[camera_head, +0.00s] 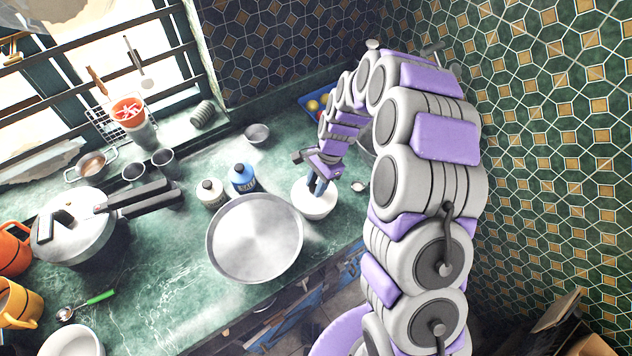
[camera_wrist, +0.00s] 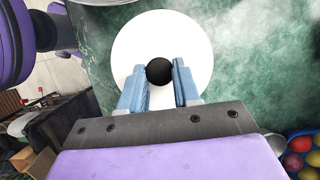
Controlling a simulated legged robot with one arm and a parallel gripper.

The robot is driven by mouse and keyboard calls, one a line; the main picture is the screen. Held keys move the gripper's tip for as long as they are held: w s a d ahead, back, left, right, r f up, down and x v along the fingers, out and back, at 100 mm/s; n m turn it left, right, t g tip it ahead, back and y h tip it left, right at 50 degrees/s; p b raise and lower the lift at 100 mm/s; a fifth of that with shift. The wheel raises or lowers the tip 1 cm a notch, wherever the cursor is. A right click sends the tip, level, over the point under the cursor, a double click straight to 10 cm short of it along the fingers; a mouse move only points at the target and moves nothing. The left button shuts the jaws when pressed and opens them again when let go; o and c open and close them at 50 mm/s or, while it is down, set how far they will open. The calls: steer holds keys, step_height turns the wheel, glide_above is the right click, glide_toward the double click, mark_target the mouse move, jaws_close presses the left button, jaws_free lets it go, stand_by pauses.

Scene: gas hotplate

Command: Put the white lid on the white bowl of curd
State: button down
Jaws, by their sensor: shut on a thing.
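The white lid (camera_wrist: 135,45) is a round disc with a black knob (camera_wrist: 159,72) in the wrist view. My gripper (camera_wrist: 159,80) has its blue fingers shut on the knob from both sides. In the head view my gripper (camera_head: 318,188) points down at a white round shape (camera_head: 312,207) on the counter, right of the large pan. This shape looks like a bowl with the lid at or just over its top. I cannot tell whether the lid touches a rim. No curd shows there. The lid hides what is under it in the wrist view.
A large steel pan (camera_head: 254,240) lies close to the left, with a blue bottle (camera_head: 242,178) and a white bottle (camera_head: 210,193) behind it. A small metal bowl (camera_head: 257,133) stands farther back. A blue tray of colored balls (camera_wrist: 304,160) is nearby. The counter's front edge is close.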

steer(key=shift+f, duration=0.45)
steer(key=c, duration=0.7)
jaws_free()
steer(key=p+v, duration=0.2)
steer(key=v, duration=1.5)
steer(key=s+d+r+n+h, duration=0.1)
steer(key=s+d+r+n, duration=0.2)
steer(key=s, duration=0.6)
steer(key=s+d+r+n, duration=0.1)
steer(key=s+r+n, duration=0.2)
steer(key=s+r, duration=0.35)
steer(key=s+d+n, duration=0.1)
steer(key=s, duration=0.5)
steer(key=s+d+f+n+h+b, duration=0.1)
steer(key=s+d+n, duration=0.1)
steer(key=s, duration=0.5)
steer(key=s+d+f+n+h, duration=0.1)
steer(key=s+d+n, duration=0.1)
steer(key=s, duration=0.5)
steer(key=shift+d+b, duration=0.15)
steer(key=shift+b, duration=0.15)
